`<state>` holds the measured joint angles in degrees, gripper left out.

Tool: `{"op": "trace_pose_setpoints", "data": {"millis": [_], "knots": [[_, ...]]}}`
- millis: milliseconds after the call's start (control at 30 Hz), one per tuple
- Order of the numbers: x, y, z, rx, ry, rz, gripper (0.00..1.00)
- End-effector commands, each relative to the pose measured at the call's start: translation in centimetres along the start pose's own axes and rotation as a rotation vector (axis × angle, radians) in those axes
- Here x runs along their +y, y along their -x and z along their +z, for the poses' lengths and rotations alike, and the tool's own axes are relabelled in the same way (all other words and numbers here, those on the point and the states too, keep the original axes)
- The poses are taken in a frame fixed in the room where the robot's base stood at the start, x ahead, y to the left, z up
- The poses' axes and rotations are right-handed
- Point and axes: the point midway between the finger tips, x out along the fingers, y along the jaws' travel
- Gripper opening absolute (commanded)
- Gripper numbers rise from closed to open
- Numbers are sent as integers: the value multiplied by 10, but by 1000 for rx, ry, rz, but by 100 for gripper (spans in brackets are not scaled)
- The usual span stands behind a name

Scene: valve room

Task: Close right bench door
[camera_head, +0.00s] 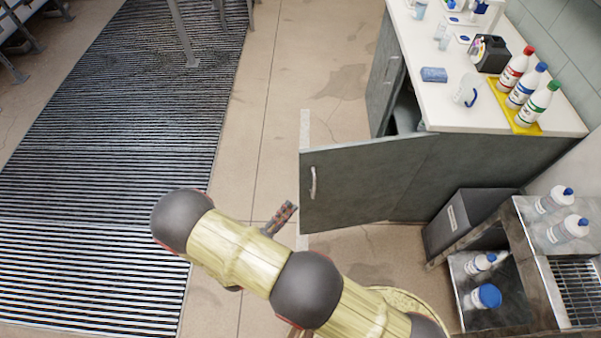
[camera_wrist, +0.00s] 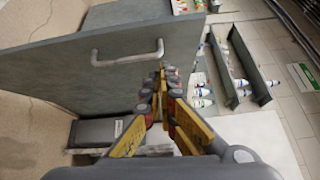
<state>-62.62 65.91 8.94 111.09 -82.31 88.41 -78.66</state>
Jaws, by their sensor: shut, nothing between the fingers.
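The right bench door (camera_head: 370,182) is a grey panel standing wide open, swung out from the bench (camera_head: 435,95). Its metal bar handle (camera_head: 313,183) is near the free edge and faces my side. In the wrist view, the door (camera_wrist: 85,65) fills the upper left and its handle (camera_wrist: 128,57) shows just left of my fingertips. My gripper (camera_head: 282,217) is left of the door's free edge in the head view, apart from it. The wrist view shows the fingers of my gripper (camera_wrist: 161,78) together and empty. Most of the cabinet's inside is hidden behind the door.
Bottles stand on a yellow tray (camera_head: 518,126) on the bench top. A dark grey bin (camera_head: 465,218) and a metal shelf unit (camera_head: 535,215) with bottles are right of the door. Open floor and a striped grating (camera_head: 120,120) lie to the left.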

Motion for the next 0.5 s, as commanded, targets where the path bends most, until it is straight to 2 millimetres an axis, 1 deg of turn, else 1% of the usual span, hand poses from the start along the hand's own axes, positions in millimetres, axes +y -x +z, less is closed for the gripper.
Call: {"op": "trace_pose_setpoints", "data": {"millis": [100,267,367,500], "knots": [[-4,0,1,-3,73,-15,0],[-4,-9,0,0,98,-15,0],[-3,-22,0,2,97,-14,0],[-3,-49,-1,4,97,-14,0]]}}
